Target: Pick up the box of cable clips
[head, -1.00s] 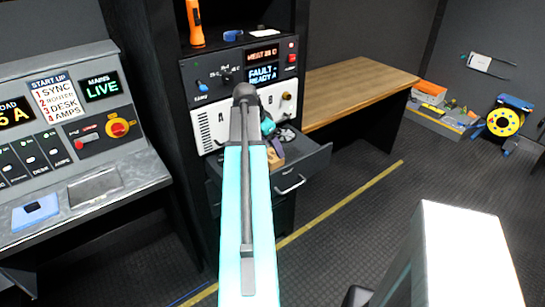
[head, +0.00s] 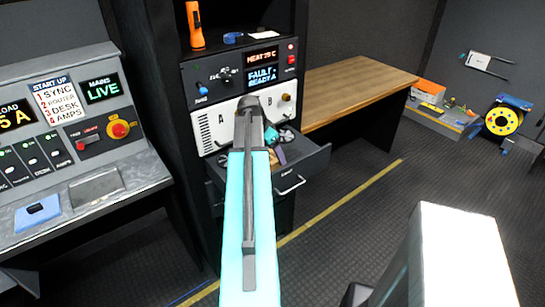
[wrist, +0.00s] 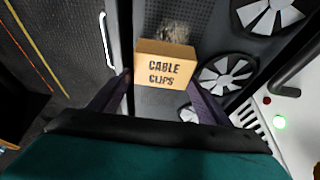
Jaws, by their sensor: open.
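The box of cable clips (wrist: 165,64) is a small tan box with "CABLE CLIPS" on its face, lying in the open drawer in the wrist view. In the head view it shows only as a small tan patch (head: 273,157), mostly hidden by my arm. My gripper (wrist: 158,84) is open, with one dark finger to each side of the box's lower part in the wrist view. I cannot tell whether the fingers touch it.
The drawer (head: 318,160) is pulled out below a white rack unit (head: 220,133). Several round fans (wrist: 226,76) lie beside the box. The drawer handle (wrist: 108,42) is on the other side. A wooden bench (head: 360,88) stands to the right; the floor in front is clear.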

